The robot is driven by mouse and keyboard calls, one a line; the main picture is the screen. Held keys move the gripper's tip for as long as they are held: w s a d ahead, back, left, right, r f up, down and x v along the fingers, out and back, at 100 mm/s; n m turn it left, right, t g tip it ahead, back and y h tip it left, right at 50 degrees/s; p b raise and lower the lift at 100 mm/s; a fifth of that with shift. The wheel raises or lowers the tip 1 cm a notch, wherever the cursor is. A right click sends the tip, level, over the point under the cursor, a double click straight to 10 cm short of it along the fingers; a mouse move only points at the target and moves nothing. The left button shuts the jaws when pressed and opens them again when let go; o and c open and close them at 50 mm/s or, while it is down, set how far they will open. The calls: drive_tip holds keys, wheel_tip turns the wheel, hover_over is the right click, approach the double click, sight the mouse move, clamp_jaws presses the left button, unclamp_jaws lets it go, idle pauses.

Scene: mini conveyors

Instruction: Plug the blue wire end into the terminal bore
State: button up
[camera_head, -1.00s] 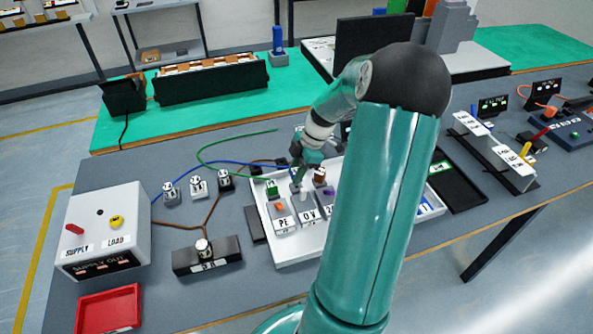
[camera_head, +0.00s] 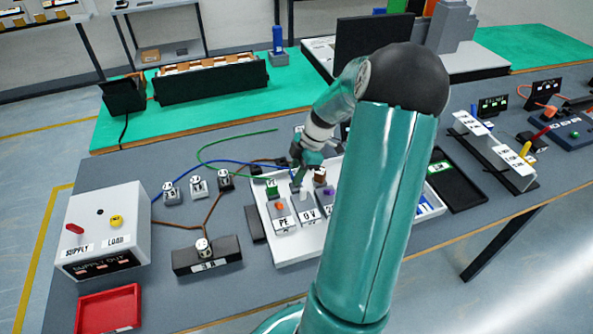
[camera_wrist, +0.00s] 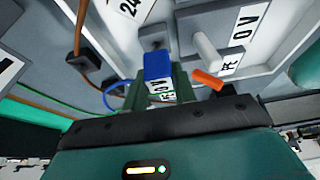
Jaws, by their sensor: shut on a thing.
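My gripper (camera_wrist: 158,92) is shut on the blue wire end (camera_wrist: 158,66), a blue block with a 0 V label below it in the wrist view. The blue wire (camera_wrist: 112,98) curves off to its left. Just beyond the blue end is a grey terminal block (camera_wrist: 152,32) with a dark hole. The blue end overlaps its near side in the picture, so I cannot tell whether it touches or enters the bore. In the head view my gripper (camera_head: 303,172) is over the white tray (camera_head: 262,226), and the blue wire (camera_head: 215,163) runs left; the bore is hidden there.
A white post (camera_wrist: 206,48) and an orange lever (camera_wrist: 207,79) stand close right of the blue end. A brown wire end (camera_wrist: 87,66) is at left. The supply box (camera_head: 107,222) and red tray (camera_head: 108,308) are left of the white tray. A green wire (camera_head: 205,153) loops behind.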

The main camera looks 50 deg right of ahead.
drive_tip(key=shift+f, duration=1.05)
drive_tip(key=o, duration=1.1)
drive_tip(key=shift+c, duration=0.2)
drive_tip(key=v, duration=1.3)
drive_tip(key=shift+d+r, duration=0.2)
drive_tip(key=shift+r, duration=0.15)
